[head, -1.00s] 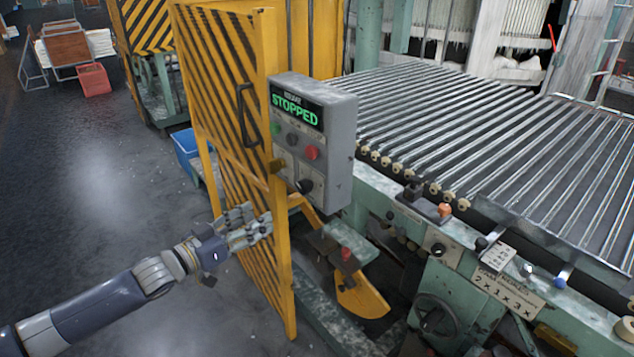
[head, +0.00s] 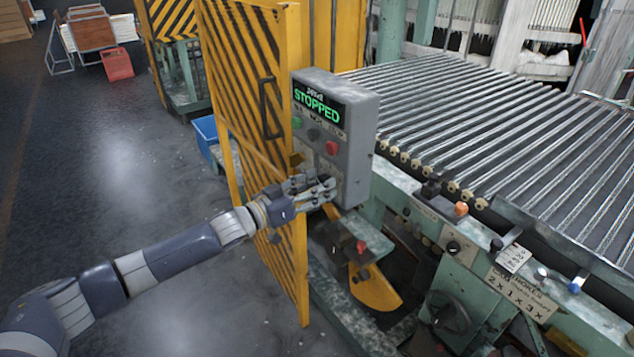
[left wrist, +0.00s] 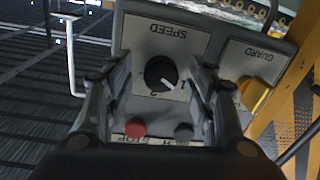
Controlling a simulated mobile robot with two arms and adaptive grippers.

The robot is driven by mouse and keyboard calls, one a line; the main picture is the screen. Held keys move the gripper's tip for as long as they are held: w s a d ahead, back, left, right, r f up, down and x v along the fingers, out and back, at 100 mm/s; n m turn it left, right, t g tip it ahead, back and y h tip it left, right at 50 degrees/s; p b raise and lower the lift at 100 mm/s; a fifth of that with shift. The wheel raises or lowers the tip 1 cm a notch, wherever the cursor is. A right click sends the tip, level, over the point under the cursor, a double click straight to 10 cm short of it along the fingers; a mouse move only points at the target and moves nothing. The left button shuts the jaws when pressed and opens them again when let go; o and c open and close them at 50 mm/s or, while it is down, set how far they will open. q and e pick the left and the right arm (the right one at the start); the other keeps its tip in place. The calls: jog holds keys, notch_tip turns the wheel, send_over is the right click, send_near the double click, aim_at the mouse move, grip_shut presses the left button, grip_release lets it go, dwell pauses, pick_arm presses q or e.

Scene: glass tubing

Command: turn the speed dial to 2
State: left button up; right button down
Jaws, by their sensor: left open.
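The grey control box (head: 358,165) has a green display reading STOPPED. In the left wrist view, which shows the panel upside down, the black speed dial (left wrist: 160,73) sits on a plate marked SPEED. Its white pointer aims at the lower right, near the 1; the 2 is below the dial. My left gripper (head: 326,190) is open at the lower front of the box, its fingers on either side of the dial with gaps to it. The gripper hides the dial in the head view. My right gripper is not in view.
A yellow GUARD switch (left wrist: 256,94) is beside the speed plate. A red button (left wrist: 135,128) and a dark button (left wrist: 183,131) are close to the fingers. The yellow striped gate (head: 250,130) stands left of the box, and the roller bed (head: 490,130) is to the right.

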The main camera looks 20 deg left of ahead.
pick_arm(q)
jog(key=shift+w, duration=0.15)
jog(key=shift+c, duration=0.2)
jog(key=c, duration=1)
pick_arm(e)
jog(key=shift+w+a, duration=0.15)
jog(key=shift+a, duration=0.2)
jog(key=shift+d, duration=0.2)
